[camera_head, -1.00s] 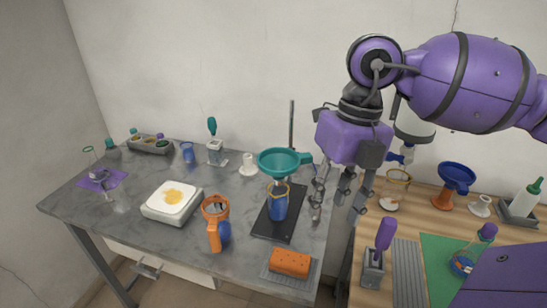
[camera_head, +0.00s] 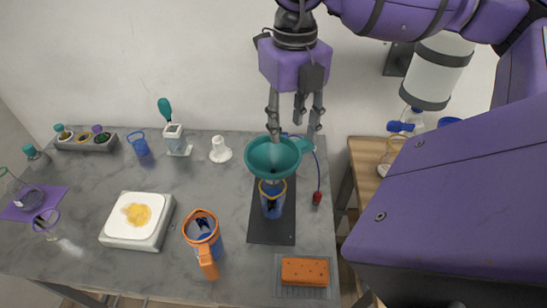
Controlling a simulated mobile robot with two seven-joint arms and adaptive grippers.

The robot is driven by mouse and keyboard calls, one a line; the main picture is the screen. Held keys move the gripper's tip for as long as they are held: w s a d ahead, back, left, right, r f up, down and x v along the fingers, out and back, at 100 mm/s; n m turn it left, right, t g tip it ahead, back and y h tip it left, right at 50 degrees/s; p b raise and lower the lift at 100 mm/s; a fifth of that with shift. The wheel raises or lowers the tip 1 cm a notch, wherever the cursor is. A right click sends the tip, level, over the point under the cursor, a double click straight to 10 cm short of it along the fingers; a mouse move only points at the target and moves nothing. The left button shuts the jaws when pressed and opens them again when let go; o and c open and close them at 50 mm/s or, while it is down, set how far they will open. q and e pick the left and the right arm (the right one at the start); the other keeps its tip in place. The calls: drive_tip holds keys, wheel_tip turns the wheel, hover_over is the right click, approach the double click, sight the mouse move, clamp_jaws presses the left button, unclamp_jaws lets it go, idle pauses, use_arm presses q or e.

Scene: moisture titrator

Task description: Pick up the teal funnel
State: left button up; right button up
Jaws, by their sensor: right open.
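The teal funnel (camera_head: 272,157) is upright above a blue cup with an orange rim (camera_head: 271,198), on a dark stand plate (camera_head: 262,231). Its short handle sticks out to the right. My right gripper (camera_head: 295,138) comes down from above, fingers pointing down and apart. The fingertips are at the funnel's far rim and handle in the picture. I cannot tell whether they touch it. The funnel's lower spout is hidden in or behind the cup. My left gripper is not in view.
An orange-handled jug (camera_head: 203,235) stands front left of the funnel, and an orange sponge (camera_head: 304,271) lies in front. A white scale (camera_head: 137,221) and a white stopper (camera_head: 220,149) are farther left. My purple arm covers much of the right.

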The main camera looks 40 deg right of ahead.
sight(290, 154)
drive_tip(key=f, duration=0.3)
drive_tip(key=f+p, duration=0.1)
drive_tip(key=shift+d+f, duration=0.3)
drive_tip(key=shift+f, duration=0.35)
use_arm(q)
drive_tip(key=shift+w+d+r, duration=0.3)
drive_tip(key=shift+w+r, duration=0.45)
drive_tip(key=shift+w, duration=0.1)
use_arm(e)
drive_tip(key=shift+w, duration=0.1)
drive_tip(key=shift+c, duration=0.5)
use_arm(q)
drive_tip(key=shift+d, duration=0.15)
use_arm(e)
clamp_jaws()
